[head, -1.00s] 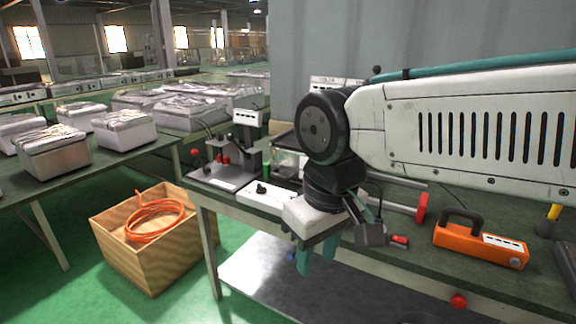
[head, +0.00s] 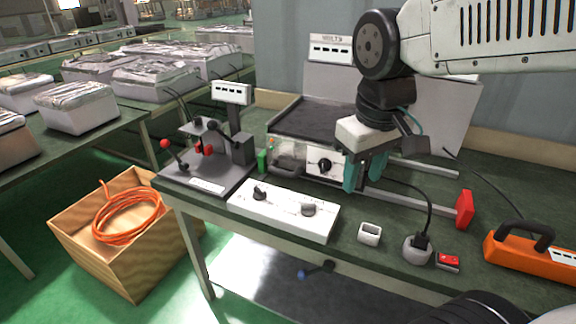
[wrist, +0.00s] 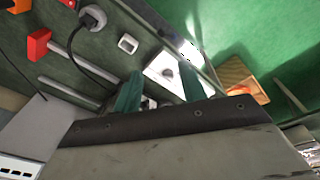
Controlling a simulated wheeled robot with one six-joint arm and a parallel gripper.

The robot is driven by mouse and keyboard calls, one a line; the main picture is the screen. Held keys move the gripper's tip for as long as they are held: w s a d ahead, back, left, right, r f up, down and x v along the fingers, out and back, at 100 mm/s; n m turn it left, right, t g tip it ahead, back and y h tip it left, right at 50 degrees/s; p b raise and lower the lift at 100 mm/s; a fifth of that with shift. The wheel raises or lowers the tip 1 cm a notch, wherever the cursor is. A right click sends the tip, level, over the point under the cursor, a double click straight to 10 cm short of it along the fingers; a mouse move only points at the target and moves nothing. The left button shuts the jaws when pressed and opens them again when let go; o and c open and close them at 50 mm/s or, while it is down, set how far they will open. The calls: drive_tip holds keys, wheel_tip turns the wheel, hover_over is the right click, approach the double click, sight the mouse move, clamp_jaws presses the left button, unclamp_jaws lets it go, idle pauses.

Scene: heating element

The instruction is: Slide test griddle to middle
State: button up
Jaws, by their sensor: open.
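The test griddle (head: 318,122) has a dark flat top and a white front panel with a black knob (head: 325,165). It sits at the left end of two metal rails (head: 425,170), which run right to a red end stop (head: 465,208). My gripper (head: 364,183) points down with its teal fingers parted, in front of the griddle's right end in the head view. Whether a finger touches the griddle cannot be told. In the wrist view the gripper (wrist: 161,70) has nothing between its fingers, and its body hides most of the griddle.
A white two-knob box (head: 285,212) and a lever fixture (head: 205,165) stand at left. A white ring (head: 370,234), a grey socket (head: 417,250) with a plugged cable, a red switch (head: 448,261) and an orange tool (head: 530,250) line the front.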

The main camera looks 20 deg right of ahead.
drive_tip(key=w+n, duration=0.2)
drive_tip(key=w, duration=0.6)
drive_tip(key=n+h, duration=0.1)
drive_tip(key=n, duration=0.4)
approach(284, 171)
drive_tip(key=f, duration=0.6)
drive_tip(key=w+d+f, duration=0.1)
drive_tip(key=f, duration=0.1)
drive_tip(key=shift+f, duration=0.4)
clamp_jaws()
